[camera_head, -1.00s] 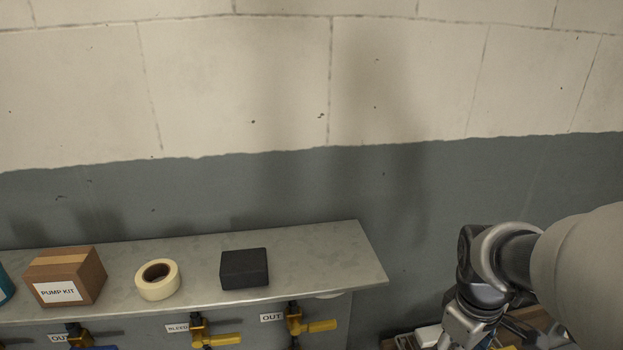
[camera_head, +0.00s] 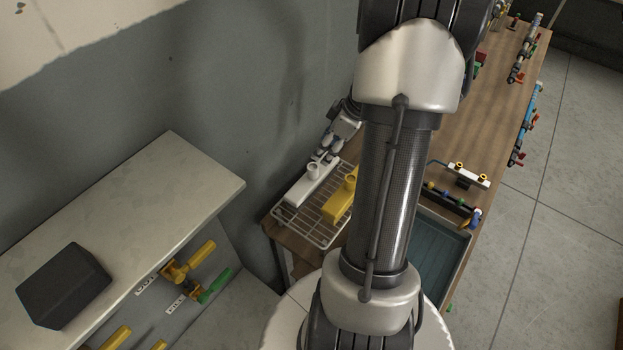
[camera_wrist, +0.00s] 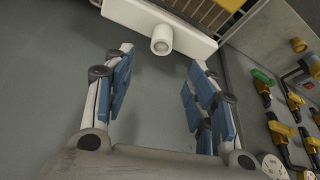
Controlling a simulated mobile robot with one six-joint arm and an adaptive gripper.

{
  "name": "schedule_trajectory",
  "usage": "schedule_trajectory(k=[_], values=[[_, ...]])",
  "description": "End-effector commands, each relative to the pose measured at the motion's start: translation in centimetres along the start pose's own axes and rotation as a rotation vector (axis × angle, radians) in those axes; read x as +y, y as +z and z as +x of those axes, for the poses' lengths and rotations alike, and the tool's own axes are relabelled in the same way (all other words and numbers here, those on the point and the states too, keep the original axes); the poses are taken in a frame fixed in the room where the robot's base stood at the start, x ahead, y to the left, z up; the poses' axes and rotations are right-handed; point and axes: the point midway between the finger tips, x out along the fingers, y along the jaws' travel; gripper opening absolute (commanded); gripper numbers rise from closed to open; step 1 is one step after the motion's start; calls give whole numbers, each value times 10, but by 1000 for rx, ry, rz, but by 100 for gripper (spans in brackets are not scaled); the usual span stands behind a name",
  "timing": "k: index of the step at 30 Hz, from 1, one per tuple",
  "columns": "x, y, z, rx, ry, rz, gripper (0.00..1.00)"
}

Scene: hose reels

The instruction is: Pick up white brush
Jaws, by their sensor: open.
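The white brush (camera_head: 299,191), a long white block with a short round knob, lies on a wire rack (camera_head: 318,237) at the near end of the wooden bench in the head view. In the wrist view its white body (camera_wrist: 190,36) crosses the top, with the round knob facing me. My gripper (camera_head: 328,147) is just beyond the far end of the brush in the head view. In the wrist view my gripper (camera_wrist: 160,64) is open and empty, its blue-padded fingers apart, with the knob just ahead between the fingertip lines.
A yellow brush of like shape (camera_head: 337,207) lies on the rack close beside the white one. A blue-grey tray (camera_head: 437,262) and pipe fittings (camera_head: 467,172) are on the bench. The wall is close behind the rack. A metal cabinet top with a black block (camera_head: 63,287) stands at left.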

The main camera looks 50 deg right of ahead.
Motion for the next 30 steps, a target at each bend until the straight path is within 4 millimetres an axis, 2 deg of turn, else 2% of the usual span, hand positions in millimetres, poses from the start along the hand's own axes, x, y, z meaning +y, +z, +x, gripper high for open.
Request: schedule_trajectory(k=[1, 6, 14, 24, 30], values=[[-1, 1, 14, -2, -5, 0, 52], [-1, 0, 45, -2, -3, 0, 52], [-1, 0, 64, -1, -1, 0, 52], [-2, 1, 109, -2, -1, -1, 52], [-1, 1, 112, -1, 2, -1, 52]])
